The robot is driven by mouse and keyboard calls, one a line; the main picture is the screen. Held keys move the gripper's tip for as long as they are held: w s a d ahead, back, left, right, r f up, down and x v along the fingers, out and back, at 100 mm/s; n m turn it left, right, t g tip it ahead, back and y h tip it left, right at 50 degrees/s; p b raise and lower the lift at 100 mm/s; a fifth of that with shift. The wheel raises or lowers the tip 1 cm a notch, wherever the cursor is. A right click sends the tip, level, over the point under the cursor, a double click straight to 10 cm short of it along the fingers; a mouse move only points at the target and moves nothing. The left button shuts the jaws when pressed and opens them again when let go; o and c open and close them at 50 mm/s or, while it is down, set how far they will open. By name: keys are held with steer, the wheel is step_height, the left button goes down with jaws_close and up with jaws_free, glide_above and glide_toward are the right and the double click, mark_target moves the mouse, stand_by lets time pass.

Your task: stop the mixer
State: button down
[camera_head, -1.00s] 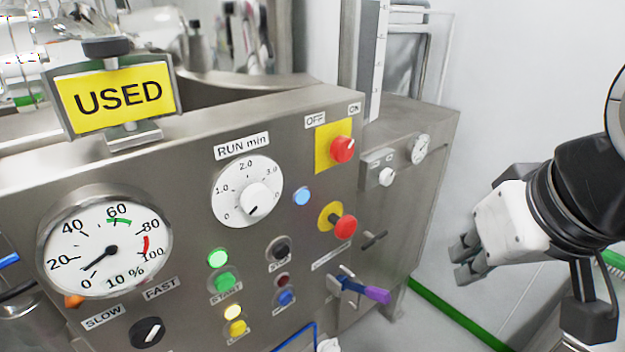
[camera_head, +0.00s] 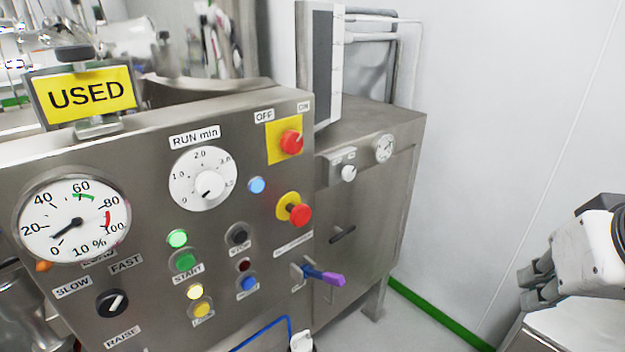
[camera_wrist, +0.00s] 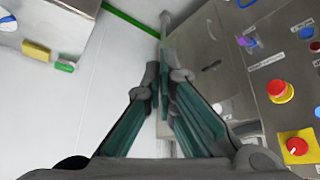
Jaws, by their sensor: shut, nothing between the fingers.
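The mixer's steel control panel (camera_head: 140,165) fills the left and middle of the head view. The black STOP button (camera_head: 238,235) sits above its STOP label, right of the green START button (camera_head: 185,261). A green lamp (camera_head: 177,239) above START looks lit. A red mushroom button (camera_head: 300,214) on a yellow base is at the panel's right; it also shows in the wrist view (camera_wrist: 277,88). A red OFF/ON rotary switch (camera_head: 291,142) is above it. My gripper (camera_head: 528,288) is shut and empty, well right of the panel, touching nothing.
A purple-and-blue lever (camera_head: 325,277) sticks out low on the panel. A black latch handle (camera_head: 342,234) is on the side cabinet. A steel surface (camera_head: 560,338) lies below my gripper. Open floor and white wall separate the cabinet from my gripper.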

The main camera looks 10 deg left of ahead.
steer(key=w+a+f+m+t+y+p, duration=0.15)
steer(key=w+a, duration=0.25)
steer(key=w, duration=0.4)
steer(key=w+a+t+y, duration=0.1)
steer(key=w+a+t, duration=0.1)
steer(key=w+a, duration=0.45)
steer(key=s+a+f+g+y, duration=0.3)
steer(key=a+f, duration=0.2)
steer(key=a, duration=0.5)
steer(key=s+a+f+g+y, duration=0.3)
steer(key=s+a+f+y, duration=0.1)
steer(key=a, duration=0.6)
steer(key=shift+s+f+n+g+p, duration=0.25)
steer(key=shift+f+n+g+p, duration=0.1)
steer(key=shift+f+n, duration=0.15)
steer(key=shift+a, duration=0.1)
